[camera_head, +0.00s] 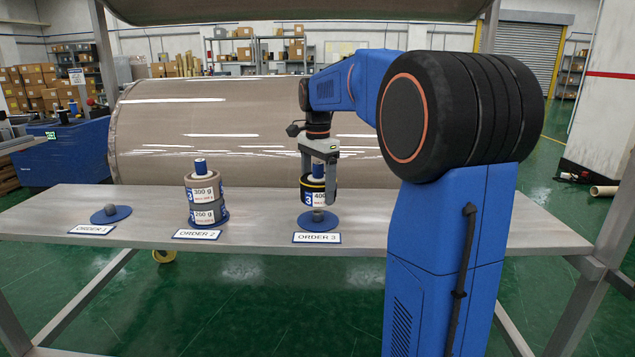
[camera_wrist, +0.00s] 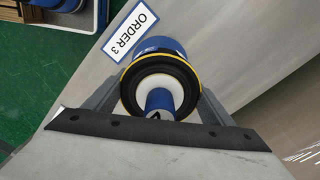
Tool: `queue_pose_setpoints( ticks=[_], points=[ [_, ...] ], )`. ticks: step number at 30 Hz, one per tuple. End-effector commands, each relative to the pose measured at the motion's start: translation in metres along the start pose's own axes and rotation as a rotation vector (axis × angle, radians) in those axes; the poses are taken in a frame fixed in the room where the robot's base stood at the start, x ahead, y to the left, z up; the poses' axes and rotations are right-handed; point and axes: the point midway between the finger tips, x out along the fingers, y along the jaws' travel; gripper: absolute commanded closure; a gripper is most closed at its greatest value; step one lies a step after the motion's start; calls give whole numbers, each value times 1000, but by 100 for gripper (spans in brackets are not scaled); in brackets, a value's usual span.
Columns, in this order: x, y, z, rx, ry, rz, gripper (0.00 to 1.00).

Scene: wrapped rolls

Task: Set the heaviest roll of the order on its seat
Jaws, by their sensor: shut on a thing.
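My gripper (camera_head: 318,180) is shut on a black roll with yellow edges (camera_head: 318,198), whose label shows a 3 and a partly hidden number starting with 400. The roll is upright, with its blue core end up between the fingers. It is just above the blue round seat (camera_head: 318,224) behind the ORDER 3 card (camera_head: 317,238). The seat's grey knob shows below the roll, so they look apart. In the wrist view the roll (camera_wrist: 158,85) sits between the fingers and hides most of the blue seat (camera_wrist: 150,45).
An empty blue seat (camera_head: 111,215) with a grey knob stands at ORDER 1. At ORDER 2, an upper roll (camera_head: 203,194) is stacked on a darker lower roll (camera_head: 206,214). A large wrapped cylinder (camera_head: 240,125) lies behind the grey shelf (camera_head: 260,238). Shelf space between the orders is clear.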

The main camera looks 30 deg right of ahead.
Motion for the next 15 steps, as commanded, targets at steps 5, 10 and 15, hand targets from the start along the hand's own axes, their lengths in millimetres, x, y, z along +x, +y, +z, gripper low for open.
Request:
queue_pose_setpoints(
  ticks=[5, 10, 15],
  points=[
    [12, 0, 0, 0, 0, 1, 58],
    [22, 0, 0, 0, 0, 0, 58],
    [33, 0, 0, 0, 0, 0, 58]
  ],
)
